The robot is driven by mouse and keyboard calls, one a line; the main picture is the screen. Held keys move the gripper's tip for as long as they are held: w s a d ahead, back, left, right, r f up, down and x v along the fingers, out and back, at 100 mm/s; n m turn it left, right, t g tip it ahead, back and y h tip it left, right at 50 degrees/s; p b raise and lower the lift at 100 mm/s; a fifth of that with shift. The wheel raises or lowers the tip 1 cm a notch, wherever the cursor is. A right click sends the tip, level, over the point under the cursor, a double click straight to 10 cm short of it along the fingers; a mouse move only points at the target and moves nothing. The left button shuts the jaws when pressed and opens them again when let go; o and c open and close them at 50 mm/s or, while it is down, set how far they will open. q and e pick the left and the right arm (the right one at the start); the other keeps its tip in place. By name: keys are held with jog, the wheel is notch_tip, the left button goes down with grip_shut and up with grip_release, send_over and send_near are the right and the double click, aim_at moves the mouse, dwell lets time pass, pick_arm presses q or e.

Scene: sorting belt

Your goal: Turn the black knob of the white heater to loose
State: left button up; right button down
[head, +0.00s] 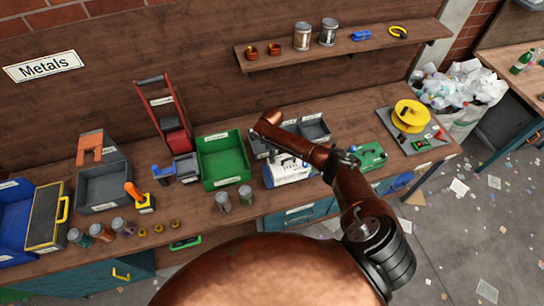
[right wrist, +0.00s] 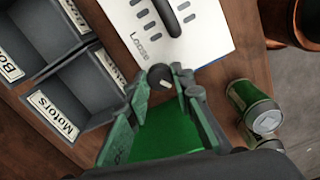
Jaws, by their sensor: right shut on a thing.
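The white heater (head: 290,172) stands on the bench, partly hidden by my right arm. In the right wrist view its white panel (right wrist: 205,40) shows slots, a dark handle and the word "Loose". The black knob (right wrist: 160,75) is at the panel's near edge, with a small pale mark on it. My right gripper (right wrist: 162,80) has its fingertips on both sides of the knob and is shut on it. I cannot tell which setting the mark points to. The head view does not show the knob clearly. My left gripper is not in view.
Grey bins (right wrist: 65,110), one labelled "Motors", stand close behind the heater. Green-labelled cans (right wrist: 252,105) stand near its front side. A shelf (head: 340,48) hangs above.

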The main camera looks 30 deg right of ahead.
jog(key=n, duration=0.4)
jog(key=shift+n+b, duration=0.3)
dwell(0.3)
jog(key=c, duration=1.7)
grip_release()
jog(key=shift+o, duration=0.2)
jog(key=shift+r, duration=0.25)
notch_tip(320, 180, up, 12)
jog(key=shift+f, duration=0.2)
jog(key=shift+f, duration=0.1)
